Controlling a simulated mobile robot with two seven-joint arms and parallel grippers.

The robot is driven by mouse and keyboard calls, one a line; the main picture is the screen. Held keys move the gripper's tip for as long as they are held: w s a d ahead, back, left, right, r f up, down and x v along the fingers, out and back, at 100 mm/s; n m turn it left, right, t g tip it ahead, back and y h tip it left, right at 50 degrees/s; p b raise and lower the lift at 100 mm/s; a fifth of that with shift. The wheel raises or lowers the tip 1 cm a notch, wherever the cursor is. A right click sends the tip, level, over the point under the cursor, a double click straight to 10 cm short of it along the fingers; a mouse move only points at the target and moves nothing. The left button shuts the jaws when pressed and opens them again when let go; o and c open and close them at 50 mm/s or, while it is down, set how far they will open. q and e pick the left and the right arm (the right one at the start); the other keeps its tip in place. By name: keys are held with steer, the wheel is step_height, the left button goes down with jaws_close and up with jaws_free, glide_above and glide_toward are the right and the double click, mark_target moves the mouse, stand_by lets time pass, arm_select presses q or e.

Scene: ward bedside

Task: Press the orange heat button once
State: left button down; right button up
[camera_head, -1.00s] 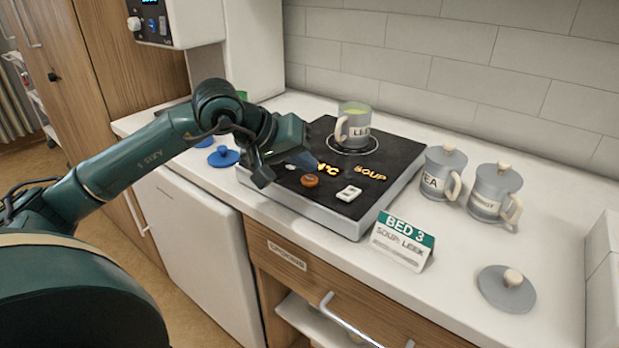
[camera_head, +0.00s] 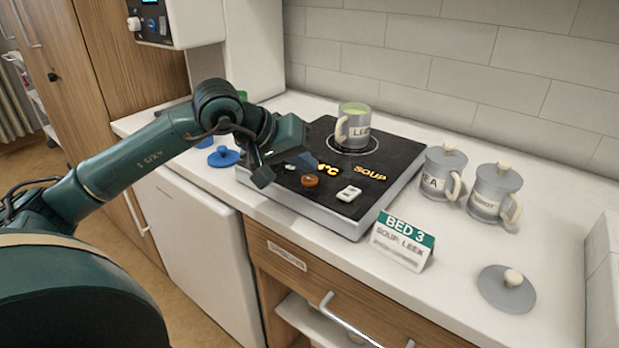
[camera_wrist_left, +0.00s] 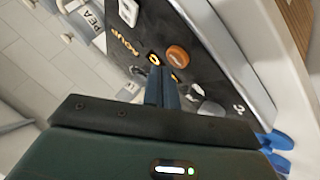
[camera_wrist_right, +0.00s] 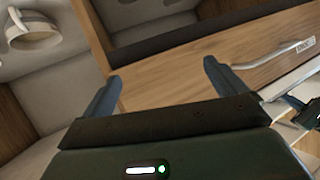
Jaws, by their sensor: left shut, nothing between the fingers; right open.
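The round orange heat button (camera_head: 310,180) sits on the front strip of the black warmer plate (camera_head: 391,149); it also shows in the left wrist view (camera_wrist_left: 178,56). My left gripper (camera_head: 312,162) is shut and empty. Its fingertips are just behind the button in the head view, and beside it in the left wrist view (camera_wrist_left: 162,70). They look apart from the button; their height above the plate is hard to tell. My right gripper (camera_wrist_right: 162,72) is open and empty in its wrist view, outside the head view.
A white switch (camera_head: 349,194) and a lit SOUP label (camera_head: 370,174) are right of the button. A lidless mug (camera_head: 355,126) stands at the plate's back.

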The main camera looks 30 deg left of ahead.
mark_target(304, 181)
arm_select(q)
steer(key=shift+f, duration=0.1)
steer(key=shift+f+b, duration=0.35)
steer(key=shift+b, duration=0.2)
steer(key=shift+f+b, duration=0.45)
steer(key=shift+b, duration=0.1)
stand_by(0.6)
steer(key=shift+r+p, duration=0.6)
steer(key=shift+r, duration=0.25)
steer(key=shift+r+p, duration=1.9)
steer(key=shift+r, duration=0.7)
steer(key=shift+f, duration=0.1)
